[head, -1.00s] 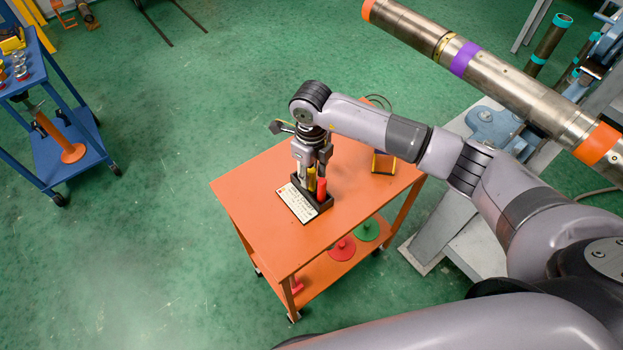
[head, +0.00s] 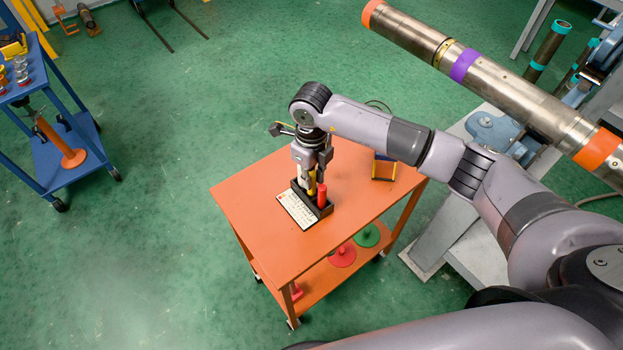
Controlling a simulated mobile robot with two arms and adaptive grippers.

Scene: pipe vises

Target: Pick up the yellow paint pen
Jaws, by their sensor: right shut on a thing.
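The yellow paint pen (head: 312,185) stands upright in a dark holder (head: 326,211) on the orange cart, or just above it; I cannot tell whether its lower end is inside. My right gripper (head: 312,171) points down from above and is shut on the yellow pen's upper part. A red pen (head: 322,195) stands in the holder, just right of the yellow one. My left gripper is out of view.
A white printed card (head: 296,209) lies left of the holder on the orange cart (head: 265,235). A yellow-and-dark object (head: 384,168) stands at the cart's back right. A large steel pipe (head: 510,85) crosses the upper right. The floor left of the cart is clear.

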